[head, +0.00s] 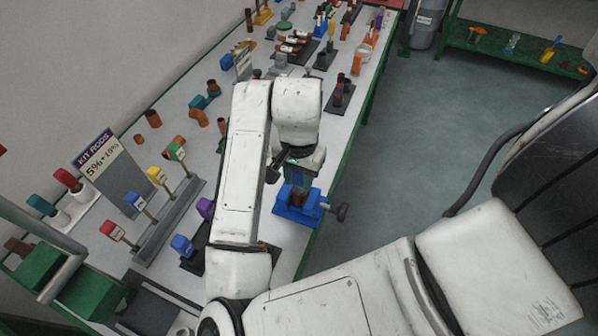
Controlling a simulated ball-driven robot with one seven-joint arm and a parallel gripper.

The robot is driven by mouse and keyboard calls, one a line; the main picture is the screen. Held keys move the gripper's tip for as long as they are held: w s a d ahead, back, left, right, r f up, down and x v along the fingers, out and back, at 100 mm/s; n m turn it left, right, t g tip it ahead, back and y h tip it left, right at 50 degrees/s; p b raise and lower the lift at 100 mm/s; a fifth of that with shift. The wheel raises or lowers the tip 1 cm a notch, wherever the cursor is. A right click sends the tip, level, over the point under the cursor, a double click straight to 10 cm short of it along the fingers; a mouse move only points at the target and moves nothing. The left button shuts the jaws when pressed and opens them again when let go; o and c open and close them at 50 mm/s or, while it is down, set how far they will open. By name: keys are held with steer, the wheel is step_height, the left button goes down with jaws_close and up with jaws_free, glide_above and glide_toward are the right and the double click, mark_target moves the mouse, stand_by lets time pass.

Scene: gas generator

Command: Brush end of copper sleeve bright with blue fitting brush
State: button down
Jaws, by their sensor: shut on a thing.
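My gripper (297,160) is at the right edge of the white bench, pointing down over a blue vise (291,211). It is shut on a dark teal handle (299,175), mostly hidden by the fingers and wrist. A brown copper sleeve (298,197) stands upright in the vise, just below the handle. I cannot tell whether they touch.
Copper fittings (152,118) lie further back. A dark stand (340,97) is beyond the vise. The vise handle (341,211) overhangs the bench edge; open floor is to the right.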

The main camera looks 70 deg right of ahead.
stand_by(0.3)
steer(key=shift+r+p, duration=2.1)
steer(key=shift+r, duration=0.45)
